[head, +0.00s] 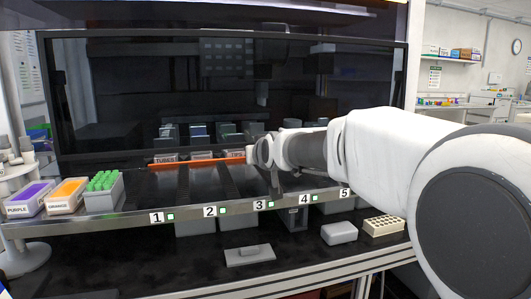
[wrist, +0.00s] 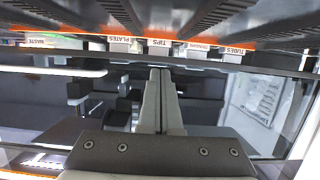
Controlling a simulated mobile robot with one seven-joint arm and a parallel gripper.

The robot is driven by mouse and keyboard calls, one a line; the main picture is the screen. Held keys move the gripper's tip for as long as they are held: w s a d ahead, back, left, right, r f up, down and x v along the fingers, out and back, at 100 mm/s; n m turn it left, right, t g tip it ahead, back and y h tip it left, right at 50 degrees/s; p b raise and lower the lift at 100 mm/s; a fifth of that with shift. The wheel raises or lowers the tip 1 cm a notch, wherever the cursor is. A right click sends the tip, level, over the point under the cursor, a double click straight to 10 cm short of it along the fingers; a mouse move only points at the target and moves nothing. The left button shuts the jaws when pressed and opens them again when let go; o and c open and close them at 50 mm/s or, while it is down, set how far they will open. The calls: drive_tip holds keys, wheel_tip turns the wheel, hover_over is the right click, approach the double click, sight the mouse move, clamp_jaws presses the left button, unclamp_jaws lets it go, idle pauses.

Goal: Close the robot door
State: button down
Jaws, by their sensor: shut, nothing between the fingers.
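The robot door (head: 150,90) is a wide dark glass panel in a black frame, across the front of the enclosure in the head view. Its lower edge lies close above the orange strip (head: 190,160); I cannot tell the exact gap behind my arm. My gripper (head: 250,153) is in front of the door's lower right part. In the wrist view my gripper (wrist: 159,70) is shut and empty, with its tips close to the dark frame bar (wrist: 220,66). I cannot tell whether they touch it.
The deck shelf (head: 140,187) juts out below the door, with numbered slots. Purple (head: 31,195), orange (head: 67,193) and green (head: 103,190) racks stand at its left end. A white box (head: 339,233) and a cream rack (head: 383,226) sit on the lower bench (head: 200,280).

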drive_tip(key=b+v, duration=0.3)
drive_tip(key=v, duration=0.9)
drive_tip(key=s+d+f+m+g+h, duration=0.2)
drive_tip(key=s+d+f+g, duration=0.35)
drive_tip(key=s+f, duration=0.7)
drive_tip(key=s+d+f+m+g+h, duration=0.1)
drive_tip(key=s+d+f+g+h, duration=0.15)
drive_tip(key=s+d+f, duration=1)
drive_tip(key=s+a+r+p, duration=0.1)
drive_tip(key=a+r+p, duration=0.1)
drive_tip(key=r+p, duration=1)
drive_tip(key=s+a+r+p, duration=0.2)
drive_tip(key=r+p, duration=1.1)
drive_tip(key=r, duration=0.2)
drive_tip(key=shift+a, duration=0.25)
